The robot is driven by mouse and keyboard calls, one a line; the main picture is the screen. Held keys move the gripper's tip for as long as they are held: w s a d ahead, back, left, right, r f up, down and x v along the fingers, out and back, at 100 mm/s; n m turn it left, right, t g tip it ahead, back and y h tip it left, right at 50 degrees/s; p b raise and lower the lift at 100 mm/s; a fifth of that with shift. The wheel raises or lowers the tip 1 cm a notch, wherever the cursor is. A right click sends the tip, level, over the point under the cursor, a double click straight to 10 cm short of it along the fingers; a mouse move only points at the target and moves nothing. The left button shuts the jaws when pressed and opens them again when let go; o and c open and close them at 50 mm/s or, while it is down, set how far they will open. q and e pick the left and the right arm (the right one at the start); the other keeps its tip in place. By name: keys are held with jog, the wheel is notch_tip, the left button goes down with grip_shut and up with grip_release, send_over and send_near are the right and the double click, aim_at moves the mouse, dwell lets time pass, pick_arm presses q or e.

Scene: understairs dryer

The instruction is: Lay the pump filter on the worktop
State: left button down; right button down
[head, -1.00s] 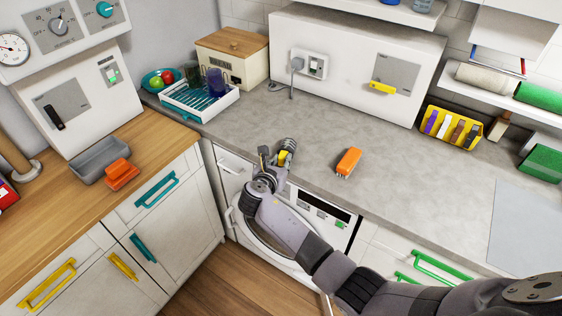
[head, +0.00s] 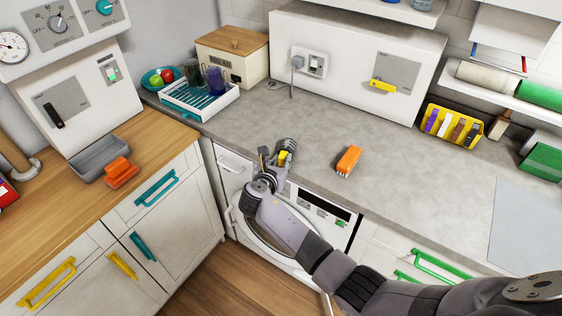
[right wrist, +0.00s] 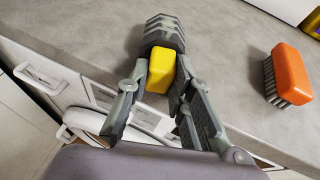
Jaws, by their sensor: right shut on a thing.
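The pump filter (right wrist: 161,33) is a dark grey ribbed cylinder with a yellow grip block (right wrist: 160,70). It also shows in the head view (head: 288,146). My right gripper (head: 273,158) is shut on the yellow block, with the ribbed part sticking out beyond the fingers. The filter appears over the front edge of the grey worktop (head: 310,120), above the white front-loading machine (head: 321,207). I cannot tell whether it touches the worktop. My left gripper is not in view.
An orange brush (head: 348,160) lies on the worktop, right of the filter. A dish rack (head: 200,112), a wooden-lidded box (head: 232,58) and a white cabinet (head: 350,60) stand behind. A yellow caddy (head: 452,131) stands at the right. The worktop's middle is clear.

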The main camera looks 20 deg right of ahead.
jog(key=c, duration=1.3)
grip_release()
jog(key=v, duration=1.2)
